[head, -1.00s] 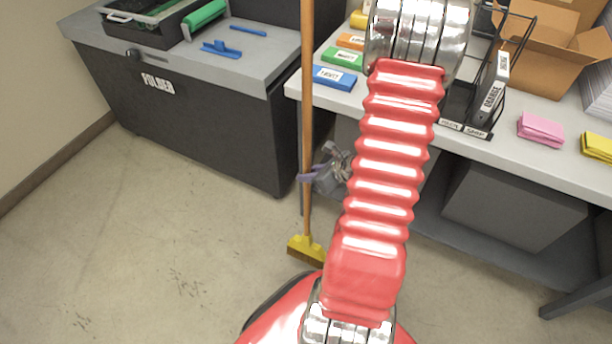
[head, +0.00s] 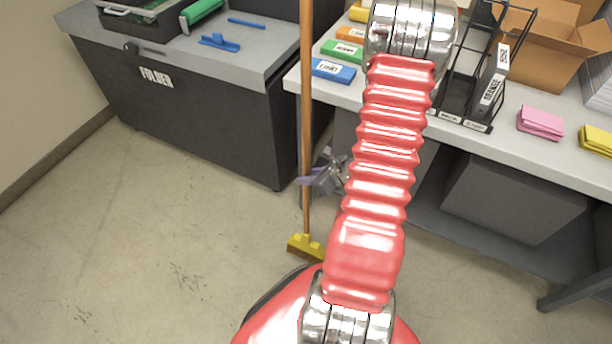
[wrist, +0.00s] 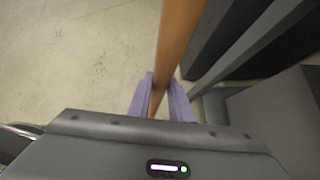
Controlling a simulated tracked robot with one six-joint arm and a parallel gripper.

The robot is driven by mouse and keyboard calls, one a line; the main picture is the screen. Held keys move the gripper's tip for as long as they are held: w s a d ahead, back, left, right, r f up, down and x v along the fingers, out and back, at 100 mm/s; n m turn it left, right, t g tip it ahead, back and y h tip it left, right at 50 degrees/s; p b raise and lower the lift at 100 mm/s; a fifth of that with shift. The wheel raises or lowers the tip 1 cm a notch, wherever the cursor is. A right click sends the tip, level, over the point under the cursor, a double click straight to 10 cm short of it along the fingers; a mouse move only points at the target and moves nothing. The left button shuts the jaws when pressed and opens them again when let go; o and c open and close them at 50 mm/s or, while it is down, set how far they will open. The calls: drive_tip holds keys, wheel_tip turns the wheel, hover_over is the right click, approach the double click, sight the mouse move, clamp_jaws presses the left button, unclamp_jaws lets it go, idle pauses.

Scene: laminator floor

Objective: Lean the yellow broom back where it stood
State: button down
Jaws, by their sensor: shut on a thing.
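The yellow broom has a long wooden handle (head: 306,120) and a yellow head (head: 304,246). It stands near upright, its head low by the floor in front of the gap between the folder cabinet and the desk. I cannot tell whether the bristles touch the floor. My gripper (head: 308,180) is shut on the handle at its lower part, partly hidden behind my red arm in the head view. In the wrist view the handle (wrist: 176,45) passes between the two purple fingers (wrist: 160,98). The broom head is hidden there.
The dark folder cabinet (head: 190,130) stands left of the broom. The desk (head: 480,148) is at right, with colored boxes, a black rack (head: 462,122), a cardboard box (head: 545,50) and pink cloths (head: 540,122). A grey box (head: 512,200) sits under it. The floor at left is clear.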

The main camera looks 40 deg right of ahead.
drive_tip(key=shift+f, duration=0.85)
idle(0.4)
drive_tip(key=shift+w+f, duration=0.1)
drive_tip(key=shift+f, duration=1.7)
drive_tip(key=w+a+r+n+y, duration=0.1)
drive_tip(key=w+a+r, duration=0.4)
drive_tip(key=a, duration=0.4)
drive_tip(key=w+a+r+n+y, duration=0.1)
drive_tip(key=w+a+r, duration=0.4)
drive_tip(key=a, duration=0.5)
drive_tip(key=w+a+r+n+y, duration=0.1)
drive_tip(key=w+a+r+n, duration=0.1)
drive_tip(key=w+a+r, duration=0.3)
drive_tip(key=a, duration=0.4)
drive_tip(key=shift+a+r+g, duration=0.15)
drive_tip(key=shift+r+g, duration=0.2)
drive_tip(key=shift+g, duration=0.05)
